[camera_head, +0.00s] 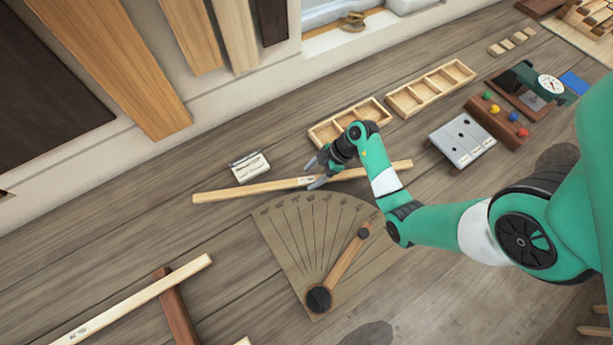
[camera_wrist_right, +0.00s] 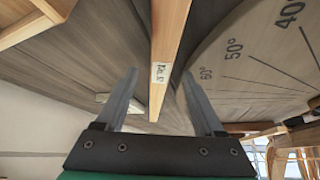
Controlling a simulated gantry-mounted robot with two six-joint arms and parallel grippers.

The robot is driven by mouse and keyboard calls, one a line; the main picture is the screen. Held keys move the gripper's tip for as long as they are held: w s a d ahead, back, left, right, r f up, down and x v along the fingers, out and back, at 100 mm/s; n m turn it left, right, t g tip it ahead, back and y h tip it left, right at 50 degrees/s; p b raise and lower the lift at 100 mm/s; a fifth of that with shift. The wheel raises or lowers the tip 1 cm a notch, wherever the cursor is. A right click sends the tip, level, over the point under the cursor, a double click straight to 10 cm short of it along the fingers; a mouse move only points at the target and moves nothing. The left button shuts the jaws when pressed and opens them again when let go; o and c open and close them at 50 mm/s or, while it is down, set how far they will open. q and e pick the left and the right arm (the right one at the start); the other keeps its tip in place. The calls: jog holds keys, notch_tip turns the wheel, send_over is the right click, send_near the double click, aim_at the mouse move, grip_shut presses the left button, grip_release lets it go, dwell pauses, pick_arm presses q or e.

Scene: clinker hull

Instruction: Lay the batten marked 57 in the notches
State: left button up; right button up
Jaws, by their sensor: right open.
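A long pale wooden batten (camera_head: 245,190) lies on the bench below the divided trays in the head view. In the right wrist view this batten (camera_wrist_right: 170,35) runs between the fingers and carries a small white label, whose number is too small to read surely. My right gripper (camera_head: 315,180) is open at the batten's middle, one finger on each side, with gaps showing in the wrist view (camera_wrist_right: 160,95). Another marked batten (camera_head: 140,300) lies across a dark brown bar (camera_head: 180,310) at lower left. I cannot make out any notches. My left gripper is out of view.
A fan-shaped angle board (camera_head: 295,235) with a pivoting wooden arm (camera_head: 345,262) lies just below the batten. A small white box (camera_head: 250,167) and divided trays (camera_head: 430,88) lie above it. A grey plate (camera_head: 462,140) stands right.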

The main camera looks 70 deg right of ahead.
jog(key=shift+x, duration=0.8)
grip_shut()
